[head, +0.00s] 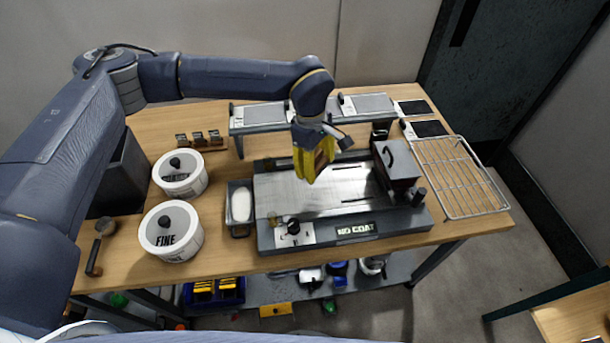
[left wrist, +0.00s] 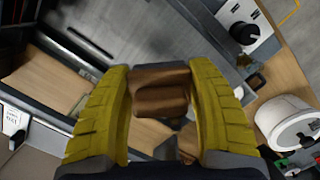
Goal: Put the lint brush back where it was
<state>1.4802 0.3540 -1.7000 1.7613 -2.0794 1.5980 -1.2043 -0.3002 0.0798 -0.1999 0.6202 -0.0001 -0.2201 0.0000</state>
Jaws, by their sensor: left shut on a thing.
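My left gripper (head: 314,162), with yellow fingers, is above the metal plate of the "NO COAT" machine (head: 275,238) in the head view. In the left wrist view the gripper (left wrist: 160,105) is shut on a brown wooden block-like piece, apparently the lint brush (left wrist: 160,90). A little of the brown piece (head: 322,156) shows between the fingers in the head view. The rest of it is hidden by the fingers. It appears held above the plate. My right gripper is not in view.
Two white lidded canisters (head: 172,240) stand at left of a narrow tray (head: 240,228) holding a white piece. A dark block with a handle (head: 397,166) is at the machine's right. A wire rack (head: 460,180) lies further right. A raised shelf (head: 262,125) runs behind.

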